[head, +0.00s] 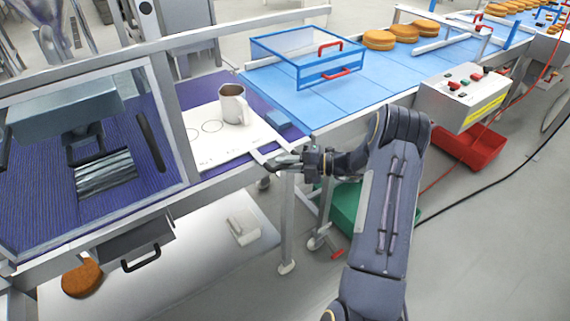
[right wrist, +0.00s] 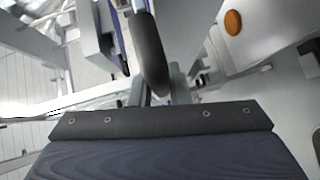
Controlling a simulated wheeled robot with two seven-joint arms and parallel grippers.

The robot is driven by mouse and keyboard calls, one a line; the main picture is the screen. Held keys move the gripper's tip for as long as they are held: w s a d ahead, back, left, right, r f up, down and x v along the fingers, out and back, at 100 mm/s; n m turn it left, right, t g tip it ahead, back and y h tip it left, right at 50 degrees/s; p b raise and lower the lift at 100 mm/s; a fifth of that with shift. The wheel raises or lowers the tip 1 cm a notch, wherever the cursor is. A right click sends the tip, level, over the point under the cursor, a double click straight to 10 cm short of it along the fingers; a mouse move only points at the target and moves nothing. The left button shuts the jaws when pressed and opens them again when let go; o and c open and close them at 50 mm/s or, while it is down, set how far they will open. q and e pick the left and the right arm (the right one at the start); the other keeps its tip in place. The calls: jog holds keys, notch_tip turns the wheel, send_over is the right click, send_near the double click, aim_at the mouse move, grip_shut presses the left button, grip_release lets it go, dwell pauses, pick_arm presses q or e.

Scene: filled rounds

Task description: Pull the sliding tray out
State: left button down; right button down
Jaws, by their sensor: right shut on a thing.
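The white sliding tray (head: 193,118) lies level between the caged machine and the blue conveyor, with ring outlines on its top. A grey-white mug (head: 234,104) stands upright on it. My right gripper (head: 270,161) is at the tray's front right corner, shut on its front edge; the exact grip is partly hidden by the fingers. My left gripper is in neither view.
A blue-framed clear guard (head: 310,60) and several round cakes (head: 404,33) are on the blue conveyor. A control box (head: 466,97) and a red bin (head: 470,148) are at right. A black-handled drawer (head: 125,243) is below left. The floor at lower right is mostly clear.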

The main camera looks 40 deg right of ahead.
jog(key=shift+d, duration=0.2)
jog(key=c, duration=1.4)
grip_release()
jog(key=shift+d, duration=0.15)
jog(key=shift+o, duration=0.2)
jog(key=b+v, duration=0.1)
jog(key=v, duration=0.6)
jog(key=shift+s+d, duration=0.15)
jog(key=shift+s, duration=0.15)
